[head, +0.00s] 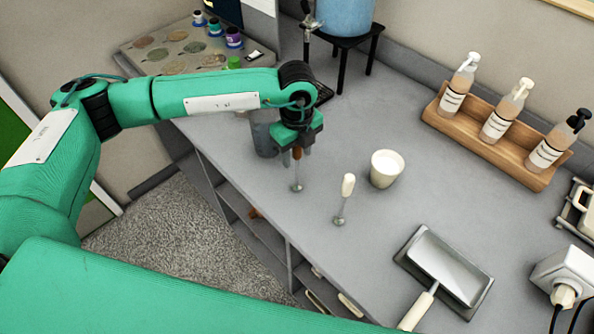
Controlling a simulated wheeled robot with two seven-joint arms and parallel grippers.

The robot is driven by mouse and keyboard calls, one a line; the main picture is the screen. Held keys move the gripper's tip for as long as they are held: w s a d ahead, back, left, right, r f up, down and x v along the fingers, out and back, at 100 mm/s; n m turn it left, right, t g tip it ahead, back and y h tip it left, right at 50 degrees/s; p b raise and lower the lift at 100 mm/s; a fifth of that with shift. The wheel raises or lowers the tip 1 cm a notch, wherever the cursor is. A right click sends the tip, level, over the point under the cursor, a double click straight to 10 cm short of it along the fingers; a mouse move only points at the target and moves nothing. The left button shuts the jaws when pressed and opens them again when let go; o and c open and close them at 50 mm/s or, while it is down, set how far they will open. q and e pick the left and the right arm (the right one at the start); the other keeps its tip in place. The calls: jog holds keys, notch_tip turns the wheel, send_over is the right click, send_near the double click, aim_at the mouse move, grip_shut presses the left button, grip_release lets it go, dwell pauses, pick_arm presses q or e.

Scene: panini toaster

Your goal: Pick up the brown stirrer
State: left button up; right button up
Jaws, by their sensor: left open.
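The brown stirrer (297,170) stands upright on the grey counter, with its round metal end down and its brown handle up. My left gripper (297,149) is directly above it, pointing down, open, with its fingers at the top of the handle. The gripper hides the handle's upper end, and I cannot tell whether the fingers touch it. A second stirrer with a cream handle (348,186) stands to the right. My right gripper is not in view.
A white cup (386,168) stands right of the stirrers. A grey container (264,133) is close behind my left gripper. A dustpan-like metal tray (445,268) lies at front right. A wooden rack (478,137) holds pump bottles. The counter's left edge is near the brown stirrer.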

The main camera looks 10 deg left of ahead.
pick_arm(q)
jog(key=shift+c, duration=0.2)
jog(key=c, duration=0.4)
grip_shut()
jog(key=shift+r, duration=0.15)
jog(key=shift+r+b, duration=0.4)
jog(key=shift+r, duration=0.2)
notch_tip(320, 180, up, 19)
jog(key=b, duration=0.5)
jog(key=shift+f, duration=0.2)
